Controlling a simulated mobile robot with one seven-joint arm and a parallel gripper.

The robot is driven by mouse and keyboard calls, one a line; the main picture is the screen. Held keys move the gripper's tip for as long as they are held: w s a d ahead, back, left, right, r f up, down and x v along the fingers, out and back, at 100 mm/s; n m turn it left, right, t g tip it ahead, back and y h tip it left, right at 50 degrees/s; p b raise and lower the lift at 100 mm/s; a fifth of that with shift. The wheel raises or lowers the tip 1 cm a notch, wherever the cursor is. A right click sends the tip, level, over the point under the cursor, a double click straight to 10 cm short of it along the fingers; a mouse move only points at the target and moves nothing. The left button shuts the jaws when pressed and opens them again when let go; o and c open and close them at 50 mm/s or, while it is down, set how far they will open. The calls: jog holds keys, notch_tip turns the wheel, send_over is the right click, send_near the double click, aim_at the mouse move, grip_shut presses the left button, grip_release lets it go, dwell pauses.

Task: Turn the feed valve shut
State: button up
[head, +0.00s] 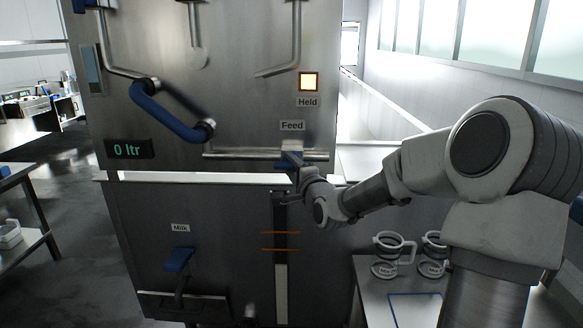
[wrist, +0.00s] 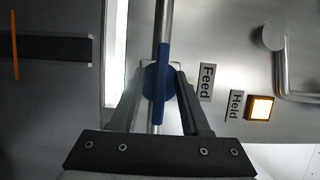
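The feed valve has a blue handle, seen in the wrist view (wrist: 163,88) as a narrow bar over a round blue hub. The bar lies in line with the steel pipe (wrist: 164,20). In the head view the blue handle (head: 283,165) is below the "Feed" label (head: 292,126) and is mostly hidden by my gripper. My gripper (wrist: 161,76) is at the valve, one finger on each side of the bar. The fingers stand apart with gaps to the bar, so it looks open and not clamped.
A lit yellow "Held" lamp (head: 309,82) is above the valve. A "0 ltr" display (head: 130,149) and a curved blue bar handle (head: 170,112) are to the left. A blue Milk lever (head: 179,259) is lower. Jugs (head: 388,246) stand on a table at right.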

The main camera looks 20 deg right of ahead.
grip_shut()
